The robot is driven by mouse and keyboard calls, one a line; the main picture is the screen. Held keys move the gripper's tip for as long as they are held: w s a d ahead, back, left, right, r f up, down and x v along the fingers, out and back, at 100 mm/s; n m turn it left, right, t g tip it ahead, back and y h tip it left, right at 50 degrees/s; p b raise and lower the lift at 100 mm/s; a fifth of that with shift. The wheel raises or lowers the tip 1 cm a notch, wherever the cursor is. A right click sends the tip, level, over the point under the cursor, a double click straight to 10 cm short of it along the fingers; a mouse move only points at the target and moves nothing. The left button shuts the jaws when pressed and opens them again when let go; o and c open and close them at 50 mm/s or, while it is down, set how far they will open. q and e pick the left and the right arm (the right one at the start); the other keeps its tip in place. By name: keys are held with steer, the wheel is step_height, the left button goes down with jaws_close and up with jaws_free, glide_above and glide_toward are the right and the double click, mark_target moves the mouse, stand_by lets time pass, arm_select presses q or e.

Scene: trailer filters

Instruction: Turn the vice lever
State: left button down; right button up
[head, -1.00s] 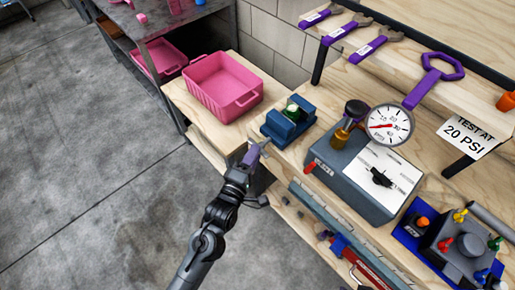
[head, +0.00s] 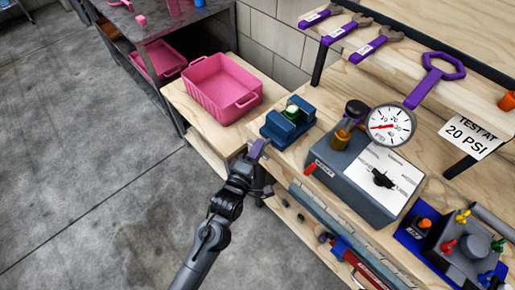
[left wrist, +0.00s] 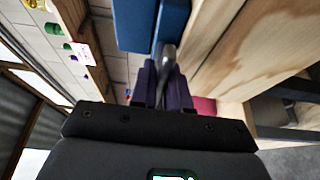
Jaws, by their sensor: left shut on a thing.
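The blue vice (head: 272,130) sits near the bench's front edge in the head view, with a green-topped part (head: 292,112) between its jaws. In the left wrist view the blue vice body (left wrist: 134,25) is straight ahead of the gripper. My left gripper (head: 258,149) is at the vice's near side. In the left wrist view its purple fingers (left wrist: 163,88) are shut on the grey vice lever (left wrist: 168,58). In the head view the lever is mostly hidden by the gripper. My right gripper is not in view.
A pink bin (head: 222,88) stands left of the vice. A grey test box with a pressure gauge (head: 390,125) stands to the right. Purple-handled tools (head: 375,47) lie on the shelf behind. Open floor (head: 90,180) lies to the left.

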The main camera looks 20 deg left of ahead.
arm_select(q)
steer(key=shift+m, duration=0.4)
steer(key=shift+m+t+p, duration=0.3)
steer(key=shift+p, duration=0.15)
steer(key=shift+m+t+p, duration=0.4)
steer(key=shift+m+p, duration=0.05)
steer(key=shift+m, duration=0.75)
steer(key=m+h, duration=0.1)
steer(key=m, duration=0.2)
steer(key=shift+t+p, duration=0.4)
steer(key=m+h, duration=0.2)
steer(key=m, duration=0.2)
steer(key=shift+m+t+p, duration=0.3)
steer(key=shift+t, duration=0.1)
steer(key=m+h, duration=0.2)
steer(key=m, duration=0.1)
steer(key=m+h, duration=0.1)
steer(key=m, duration=0.3)
steer(key=shift+m+h+p, duration=0.3)
steer(key=shift+h+p, duration=0.05)
steer(key=shift+h, duration=0.05)
steer(key=m+g+h, duration=0.1)
steer(key=m+h, duration=0.1)
steer(key=m, duration=0.2)
steer(key=shift+m+h, duration=0.3)
steer(key=shift+m+g+h, duration=0.4)
steer(key=shift+m+h, duration=0.1)
steer(key=shift+m, duration=1.2)
